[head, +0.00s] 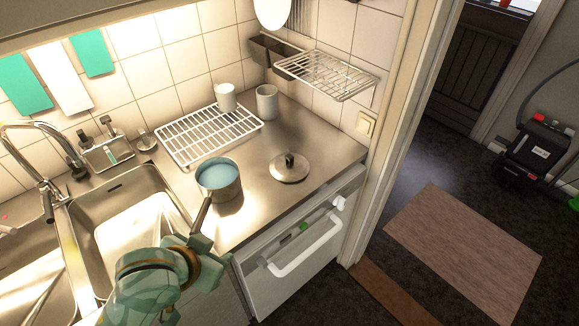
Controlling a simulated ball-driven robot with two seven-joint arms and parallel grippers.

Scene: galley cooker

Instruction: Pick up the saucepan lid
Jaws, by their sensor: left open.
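The saucepan lid (289,172) is a round metal disc with a dark knob. It lies flat on the steel worktop, right of the saucepan (221,184), which holds something pale blue and has its handle toward me. My left gripper (200,240) is open at the front edge of the worktop, by the end of the saucepan handle. It is well to the lower left of the lid and apart from it. Whether it touches the handle I cannot tell. My right gripper is not in view.
A white wire rack (186,147) lies behind the saucepan, near two pale cups (267,103). A sink (112,212) is on the left. A wire shelf (326,75) hangs on the wall above the right end. The worktop around the lid is clear.

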